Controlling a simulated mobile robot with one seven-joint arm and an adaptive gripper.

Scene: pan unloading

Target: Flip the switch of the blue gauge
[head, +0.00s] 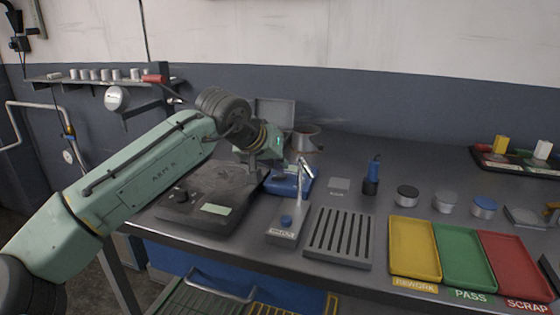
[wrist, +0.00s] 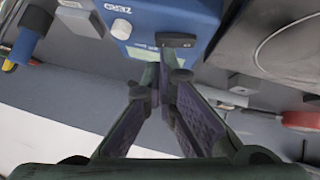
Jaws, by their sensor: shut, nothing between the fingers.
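The blue gauge (head: 288,186) sits on the bench, partly hidden behind my gripper in the head view. In the wrist view, the blue gauge (wrist: 192,14) fills the top middle, with a white round knob (wrist: 121,29) beside the lettering "ZERO". A dark switch (wrist: 176,40) is on its face, right of the knob. My gripper (wrist: 162,82) is shut and empty, its fingertips just below the switch in the picture. Whether they touch it cannot be told. In the head view my gripper (head: 268,152) is above the gauge's left side; its fingertips are not clear.
A grey stand (head: 284,235) with a blue button and a slotted rack (head: 339,236) are in front of the gauge. A dark plate (head: 210,195) lies left. Yellow (head: 413,247), green (head: 463,257) and red (head: 515,265) trays are at right.

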